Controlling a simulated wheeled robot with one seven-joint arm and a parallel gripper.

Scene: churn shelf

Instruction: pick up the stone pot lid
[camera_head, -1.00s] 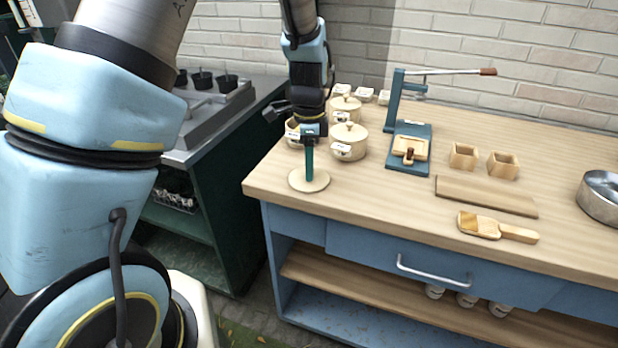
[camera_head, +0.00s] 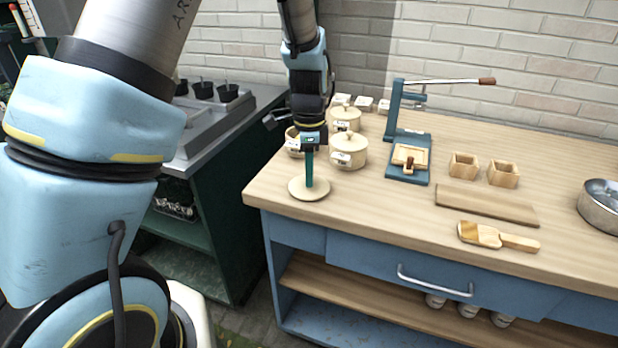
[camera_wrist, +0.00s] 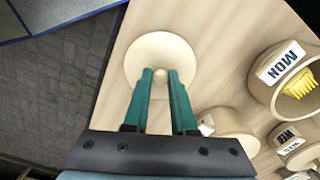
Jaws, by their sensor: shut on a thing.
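The stone pot lid, a flat round cream disc (camera_head: 309,190), is at the left front corner of the bench; I cannot tell whether it touches the wood. My gripper (camera_head: 309,170) points straight down over it. In the wrist view my gripper's green fingers (camera_wrist: 161,82) are shut on the small round knob of the lid (camera_wrist: 150,50). A lidded cream pot (camera_head: 348,152) stands to the right, with another lidded pot (camera_head: 345,119) behind. A third pot (camera_head: 293,145) is partly hidden by my gripper. In the wrist view a pot labelled MON (camera_wrist: 262,77) is open with yellow inside.
A blue lever press (camera_head: 408,170) stands right of the pots. Two wooden boxes (camera_head: 463,166), a board (camera_head: 485,204), a wooden scoop (camera_head: 498,237) and a metal pan (camera_head: 603,203) lie further right. The bench (camera_head: 380,215) is clear in front of the pots.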

